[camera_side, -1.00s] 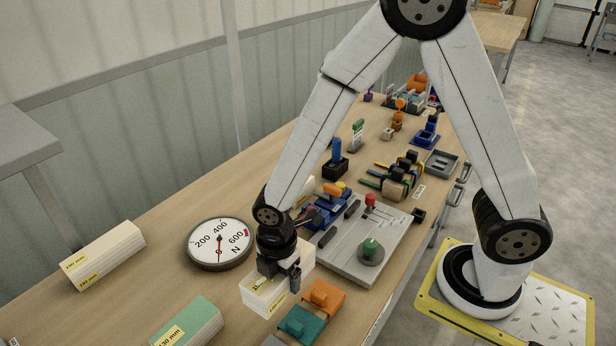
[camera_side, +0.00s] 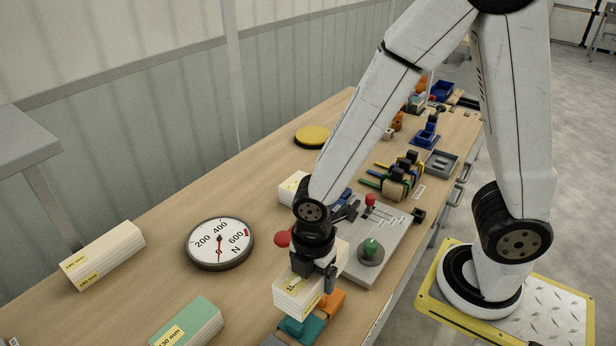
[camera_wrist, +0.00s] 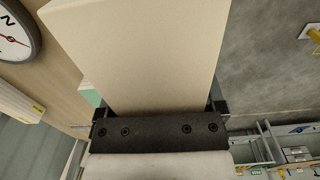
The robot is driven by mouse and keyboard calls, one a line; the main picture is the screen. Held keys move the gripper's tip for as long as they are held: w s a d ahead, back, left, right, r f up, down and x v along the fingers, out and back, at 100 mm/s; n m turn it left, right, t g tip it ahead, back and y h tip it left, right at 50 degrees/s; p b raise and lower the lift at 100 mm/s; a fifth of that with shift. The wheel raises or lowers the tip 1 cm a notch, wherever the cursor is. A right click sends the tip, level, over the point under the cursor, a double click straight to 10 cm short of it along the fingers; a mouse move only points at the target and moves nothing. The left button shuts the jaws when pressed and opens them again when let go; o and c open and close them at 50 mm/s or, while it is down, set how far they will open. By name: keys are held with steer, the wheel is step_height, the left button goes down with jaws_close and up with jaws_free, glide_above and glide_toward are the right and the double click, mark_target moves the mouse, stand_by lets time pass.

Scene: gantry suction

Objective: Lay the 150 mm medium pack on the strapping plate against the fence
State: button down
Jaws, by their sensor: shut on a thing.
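My gripper (camera_side: 315,272) is shut on a cream pack (camera_side: 292,296) with yellow labels. The label is partly covered and I cannot read it fully. The pack appears raised above the table, in front of the strapping plate. In the wrist view the pack (camera_wrist: 150,55) fills the middle, between the fingers of my gripper (camera_wrist: 158,108). The grey strapping plate (camera_side: 393,245) lies to the right of and behind the pack, with a green knob and a red knob. My gripper and the pack hide its left part. I cannot make out the fence clearly.
Orange (camera_side: 333,301) and teal (camera_side: 303,328) blocks lie just below the pack. A round dial gauge (camera_side: 219,243) stands left. Another cream pack (camera_side: 103,256) and a green-topped pack (camera_side: 188,322) lie further left. A white pack (camera_side: 291,188) and yellow disc (camera_side: 312,136) are behind.

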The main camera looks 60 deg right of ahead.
steer(key=shift+w, duration=0.1)
stand_by(0.3)
steer(key=shift+w+d, duration=0.25)
steer(key=shift+d, duration=0.2)
steer(key=w+d, duration=0.5)
steer(key=d, duration=0.6)
glide_above(352, 232)
steer(key=shift+f, duration=0.9)
steer(key=shift+f, duration=0.15)
steer(key=shift+f, duration=2.75)
steer(key=shift+f, duration=1.55)
jaws_free()
